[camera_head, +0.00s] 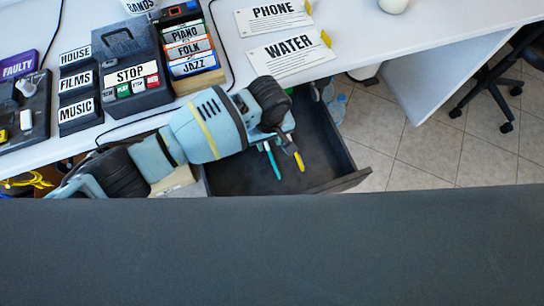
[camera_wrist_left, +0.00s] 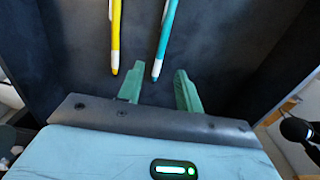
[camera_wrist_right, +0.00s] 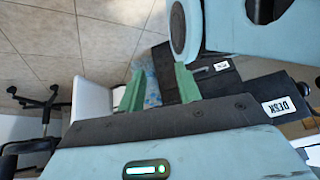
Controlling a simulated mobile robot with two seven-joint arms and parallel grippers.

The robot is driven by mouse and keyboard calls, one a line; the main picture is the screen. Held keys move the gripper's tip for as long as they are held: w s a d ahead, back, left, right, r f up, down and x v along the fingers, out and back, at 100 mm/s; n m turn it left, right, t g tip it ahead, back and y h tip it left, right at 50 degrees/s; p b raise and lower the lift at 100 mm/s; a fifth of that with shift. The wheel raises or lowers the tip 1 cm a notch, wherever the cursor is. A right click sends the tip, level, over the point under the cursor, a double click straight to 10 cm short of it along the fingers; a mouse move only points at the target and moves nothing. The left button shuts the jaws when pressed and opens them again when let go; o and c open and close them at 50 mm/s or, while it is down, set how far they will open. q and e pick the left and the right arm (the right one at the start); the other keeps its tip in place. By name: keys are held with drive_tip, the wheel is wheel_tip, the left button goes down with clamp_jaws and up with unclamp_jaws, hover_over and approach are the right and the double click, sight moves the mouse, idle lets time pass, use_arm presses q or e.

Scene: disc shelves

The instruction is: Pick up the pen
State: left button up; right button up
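An open dark drawer (camera_head: 235,175) sticks out below the white desk. A teal pen (camera_head: 272,160) and a yellow pen (camera_head: 298,161) lie in it, roughly parallel and apart. My left gripper (camera_head: 280,137) is over the drawer and partly covers the pens' far ends. In the left wrist view my left gripper (camera_wrist_left: 158,88) is open and empty. The teal pen (camera_wrist_left: 167,38) points between its fingers, just beyond the tips; the yellow pen (camera_wrist_left: 115,35) lies to the left. My right gripper (camera_wrist_right: 160,88) is open and empty in its wrist view and is outside the head view.
The desk (camera_head: 245,75) carries PHONE (camera_head: 272,18) and WATER (camera_head: 290,52) cards, a STOP player (camera_head: 130,75) and a rack of labelled cases (camera_head: 190,50). Bottles (camera_head: 337,105) stand beyond the drawer. Tiled floor (camera_head: 400,150) is clear on the right; a chair (camera_head: 500,85) stands farther right.

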sight(270, 152)
use_arm(q)
drive_tip(key=shift+s+f+b, duration=0.1)
drive_tip(key=shift+f+b, duration=0.8)
drive_tip(key=shift+f, duration=1.65)
clamp_jaws()
